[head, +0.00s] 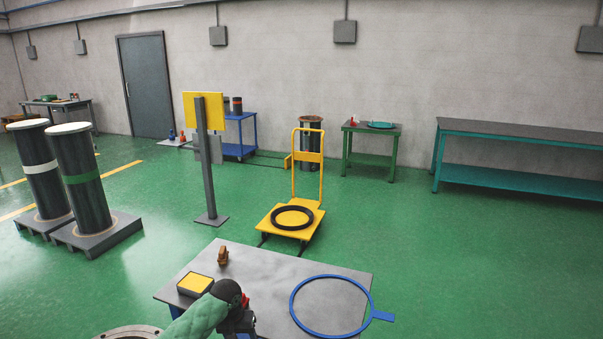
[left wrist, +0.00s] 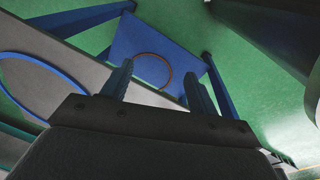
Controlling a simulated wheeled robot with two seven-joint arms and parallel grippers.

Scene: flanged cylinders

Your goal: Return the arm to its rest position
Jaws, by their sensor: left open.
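My left arm, in a green quilted sleeve, comes in at the bottom of the head view, with its dark left gripper (head: 238,322) over the near part of a grey table (head: 255,262). In the left wrist view the two fingers of the left gripper (left wrist: 158,82) are apart, with nothing between them. The wrist view looks past them to a lower blue surface (left wrist: 140,40) with a thin brownish ring (left wrist: 169,70). My right arm and right gripper do not show.
A yellow trolley (head: 311,216) holds a black ring (head: 292,208). Flanged cylinders (head: 84,185) stand left. Open floor lies right.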

